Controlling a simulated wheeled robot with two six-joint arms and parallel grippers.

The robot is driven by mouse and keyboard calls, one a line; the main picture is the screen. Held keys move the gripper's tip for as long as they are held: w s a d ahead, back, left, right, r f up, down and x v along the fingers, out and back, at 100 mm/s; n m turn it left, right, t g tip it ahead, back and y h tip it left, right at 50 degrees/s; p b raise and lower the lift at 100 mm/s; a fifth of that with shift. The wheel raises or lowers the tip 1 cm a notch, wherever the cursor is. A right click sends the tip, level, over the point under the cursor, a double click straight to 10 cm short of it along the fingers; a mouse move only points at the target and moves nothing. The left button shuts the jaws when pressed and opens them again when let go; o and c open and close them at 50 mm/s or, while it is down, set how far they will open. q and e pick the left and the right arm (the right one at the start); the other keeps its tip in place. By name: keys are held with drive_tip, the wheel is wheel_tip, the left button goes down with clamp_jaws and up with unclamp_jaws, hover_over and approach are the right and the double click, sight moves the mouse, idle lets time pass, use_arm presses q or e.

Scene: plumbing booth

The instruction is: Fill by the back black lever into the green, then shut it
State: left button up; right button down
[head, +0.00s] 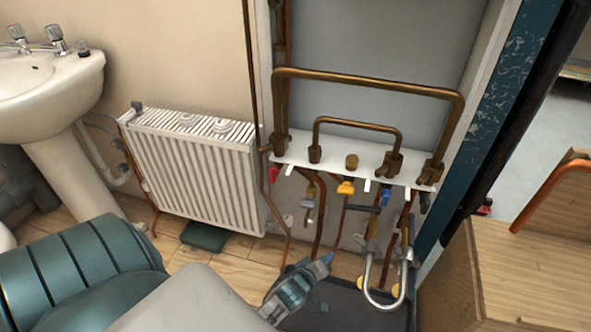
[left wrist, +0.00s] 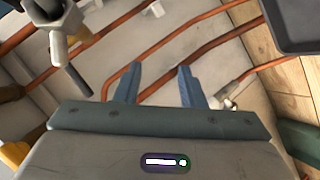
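My left gripper (head: 321,281) is low in front of the pipework, left of the silver U-shaped hose (head: 384,303). In the left wrist view its two blue fingers (left wrist: 158,84) stand apart with nothing between them. In that view a grey fitting with a black lever (left wrist: 74,70) is up and left of the fingers, apart from them. I make out no gauge with a green zone. My right gripper is out of view.
Copper pipes (left wrist: 150,50) run close behind the fingers. A dark tray (head: 345,310) lies on the floor below. A radiator (head: 195,165) and green box (head: 205,236) are left, a wooden cabinet (head: 530,270) right.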

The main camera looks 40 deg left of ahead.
use_arm(q)
drive_tip(key=s+a+f+m+g+p, duration=0.1)
drive_tip(key=s+f+m+g+p, duration=0.3)
drive_tip(key=s+p, duration=0.5)
drive_tip(key=shift+s+f+m+g+p, duration=0.4)
drive_tip(key=shift+s+f+m, duration=0.45)
drive_tip(key=shift+f, duration=0.3)
drive_tip(key=shift+c, duration=0.5)
